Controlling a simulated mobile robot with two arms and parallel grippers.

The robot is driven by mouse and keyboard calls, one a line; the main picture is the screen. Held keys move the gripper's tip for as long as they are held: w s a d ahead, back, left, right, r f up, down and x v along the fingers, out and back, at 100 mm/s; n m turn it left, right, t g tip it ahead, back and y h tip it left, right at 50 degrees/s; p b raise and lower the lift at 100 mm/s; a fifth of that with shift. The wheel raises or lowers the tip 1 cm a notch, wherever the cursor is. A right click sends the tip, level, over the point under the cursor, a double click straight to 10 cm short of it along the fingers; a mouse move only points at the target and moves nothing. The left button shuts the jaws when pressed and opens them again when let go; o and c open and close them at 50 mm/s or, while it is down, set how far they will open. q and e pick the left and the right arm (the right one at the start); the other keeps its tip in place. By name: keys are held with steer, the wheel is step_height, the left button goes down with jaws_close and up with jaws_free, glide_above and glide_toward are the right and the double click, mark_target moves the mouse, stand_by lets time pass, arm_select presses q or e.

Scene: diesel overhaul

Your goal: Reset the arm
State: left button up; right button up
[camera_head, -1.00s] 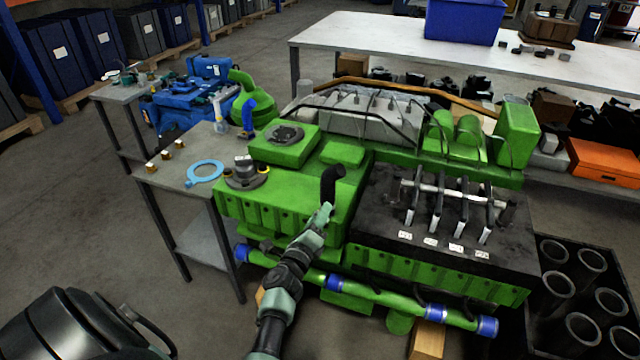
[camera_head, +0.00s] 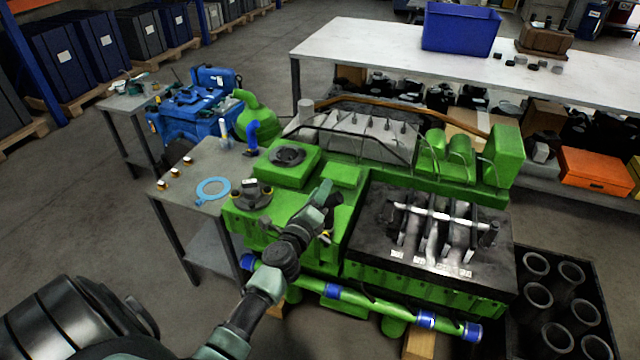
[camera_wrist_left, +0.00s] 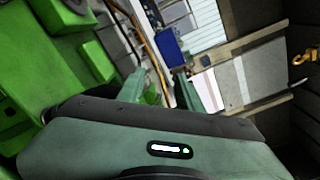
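My left arm reaches in from the lower left of the head view, and my left gripper (camera_head: 326,192) is over the green engine (camera_head: 240,226), left of its dark cylinder head block. In the left wrist view the two pale green fingers of the gripper (camera_wrist_left: 161,80) stand apart with nothing visible between them. The black elbow pipe on the engine cannot be made out now; the gripper covers that area. My right gripper is not in view.
A small grey table (camera_head: 187,205) with a light blue ring (camera_head: 213,178) stands left of the engine. A white bench (camera_head: 370,50) with a blue bin (camera_head: 458,30) is behind. A black crate of cylinder liners (camera_head: 520,262) stands at right. Open floor lies at left.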

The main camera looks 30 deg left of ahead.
arm_select(q)
steer(key=shift+f, duration=0.1)
stand_by(0.5)
steer(key=s+d+f+m+g+h+b, duration=0.1)
steer(key=s+d+f+m+g, duration=0.4)
steer(key=f+m, duration=0.55)
steer(key=s+d+f+m+h+b, duration=0.1)
steer(key=s+d+f+m+h, duration=0.15)
steer(key=s+f+m, duration=0.8)
steer(key=s+d+f+m+g+h+b, duration=0.1)
steer(key=s+d+f+m+g, duration=0.2)
steer(key=f+m, duration=0.85)
steer(key=s+d+f+m+g, duration=0.1)
steer(key=s+f+m+g, duration=0.2)
steer(key=s+f+m, duration=0.3)
steer(key=s+d+f+m+g+b, duration=0.1)
steer(key=s+f+m, duration=0.6)
steer(key=s, duration=0.9)
steer(key=s+d+f+m+g+b, duration=0.1)
steer(key=s+f+m+g, duration=0.3)
steer(key=s+f, duration=0.6)
steer(key=s+m, duration=0.2)
steer(key=shift+d+f+m+g, duration=0.2)
steer(key=shift+d+m+g, duration=0.05)
steer(key=shift+m+g, duration=0.1)
